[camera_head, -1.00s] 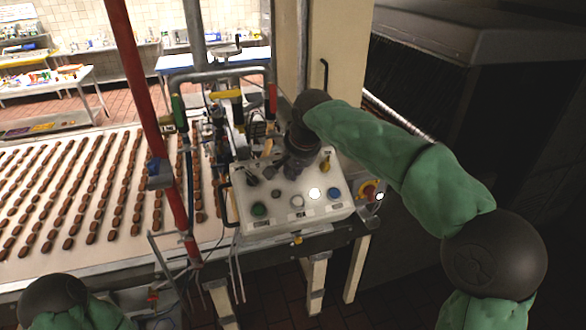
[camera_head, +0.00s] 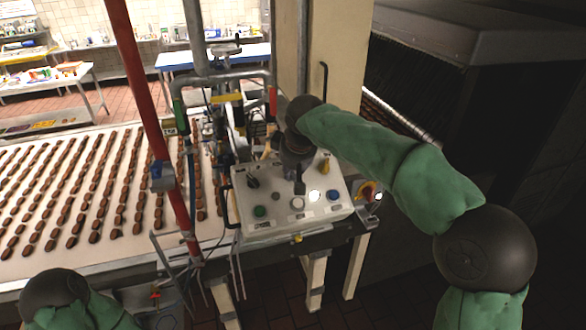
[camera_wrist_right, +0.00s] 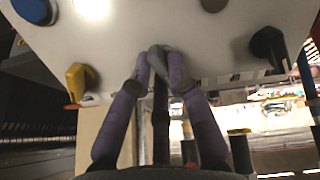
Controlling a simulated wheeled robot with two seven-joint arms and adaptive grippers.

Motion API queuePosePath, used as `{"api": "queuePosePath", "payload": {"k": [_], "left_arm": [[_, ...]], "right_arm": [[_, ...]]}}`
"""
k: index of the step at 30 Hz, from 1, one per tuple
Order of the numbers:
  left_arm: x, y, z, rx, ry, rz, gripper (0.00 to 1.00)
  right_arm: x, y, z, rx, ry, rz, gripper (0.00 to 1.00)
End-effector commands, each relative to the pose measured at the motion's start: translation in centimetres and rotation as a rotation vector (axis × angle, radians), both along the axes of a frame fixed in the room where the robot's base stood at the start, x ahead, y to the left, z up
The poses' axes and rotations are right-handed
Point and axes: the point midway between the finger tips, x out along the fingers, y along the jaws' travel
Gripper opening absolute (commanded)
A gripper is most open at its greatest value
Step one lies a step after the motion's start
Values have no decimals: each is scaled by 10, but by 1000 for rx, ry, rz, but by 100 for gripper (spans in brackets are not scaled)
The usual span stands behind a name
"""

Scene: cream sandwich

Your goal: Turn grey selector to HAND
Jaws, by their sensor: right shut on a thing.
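The box also carries a black selector (camera_head: 253,182), a yellow selector (camera_head: 325,167), a green button (camera_head: 260,211), a lit white button (camera_head: 315,196) and a blue button (camera_head: 334,195). A red post (camera_head: 150,120) and pipework stand left of it. The conveyor (camera_head: 70,190) holds rows of brown pieces.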

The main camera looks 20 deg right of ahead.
Motion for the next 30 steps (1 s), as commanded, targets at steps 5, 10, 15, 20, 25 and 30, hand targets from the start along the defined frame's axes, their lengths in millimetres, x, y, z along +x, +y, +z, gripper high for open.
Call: {"api": "queuePosePath", "payload": {"k": [5,10,15,20,25,30], "left_arm": [[0,0,3,0,0,0,40],[0,0,4,0,0,0,40],[0,0,5,0,0,0,40],[0,0,5,0,0,0,40],[0,0,5,0,0,0,40],[0,0,5,0,0,0,40]], "right_arm": [[0,0,2,-50,-4,88,0],[1,0,2,-81,-5,142,0],[1,0,1,-96,-6,168,0],[1,0,1,-101,-6,177,0],[1,0,1,-101,-6,177,0],[1,1,1,-101,-6,176,35]]}}
